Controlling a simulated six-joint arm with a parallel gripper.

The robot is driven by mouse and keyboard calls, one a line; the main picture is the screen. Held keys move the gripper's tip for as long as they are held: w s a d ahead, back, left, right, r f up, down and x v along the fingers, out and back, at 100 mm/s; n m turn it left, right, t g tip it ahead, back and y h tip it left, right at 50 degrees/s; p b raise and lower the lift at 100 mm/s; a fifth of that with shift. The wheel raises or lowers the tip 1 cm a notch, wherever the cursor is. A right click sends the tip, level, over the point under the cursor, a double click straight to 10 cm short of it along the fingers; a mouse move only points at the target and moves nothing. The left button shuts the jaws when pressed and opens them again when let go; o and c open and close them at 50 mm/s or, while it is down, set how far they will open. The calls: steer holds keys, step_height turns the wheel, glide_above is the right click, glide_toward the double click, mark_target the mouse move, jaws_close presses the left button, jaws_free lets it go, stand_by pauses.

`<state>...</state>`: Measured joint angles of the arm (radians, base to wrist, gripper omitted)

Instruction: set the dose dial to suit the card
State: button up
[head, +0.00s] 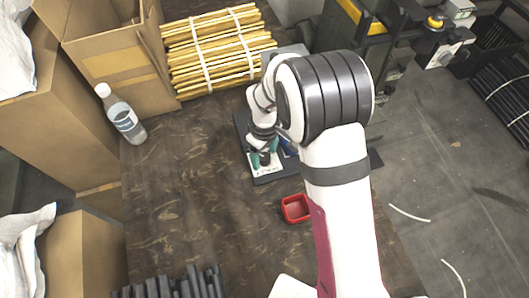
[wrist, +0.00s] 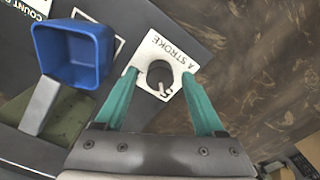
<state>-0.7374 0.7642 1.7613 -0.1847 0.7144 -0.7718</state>
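My gripper (head: 264,155) reaches down over the dark board (head: 262,180) on the table. In the wrist view my gripper (wrist: 159,76) has its two teal fingers apart, with nothing seen clamped between them. The fingertips lie on either side of a white plate (wrist: 148,48) marked "STROKE". At the wrist view's top left, a white card (wrist: 15,10) shows part of a word like "COUNT"; the rest is cut off.
A blue open box (wrist: 72,52) stands left of the plate, beside a grey block (wrist: 40,105) on a green piece. A bottle (head: 122,115), cartons and bundled yellow rods (head: 215,50) stand farther off.

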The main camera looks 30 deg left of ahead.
mark_target(265, 156)
step_height(265, 156, up, 16)
stand_by(0.4)
steer(key=shift+f, duration=0.15)
steer(key=s+d+r+m, duration=0.1)
steer(key=d+r+m, duration=0.25)
steer(key=d, duration=0.25)
steer(key=s+d+r+m, duration=0.2)
steer(key=d+m, duration=0.2)
steer(key=d, duration=0.2)
steer(key=s+d+f+m+y, duration=0.1)
steer(key=s+d+m, duration=1.1)
steer(key=s, duration=0.3)
steer(key=shift+d+f+m+y, duration=0.25)
steer(key=shift+m+y, duration=0.15)
steer(key=shift+m, duration=0.25)
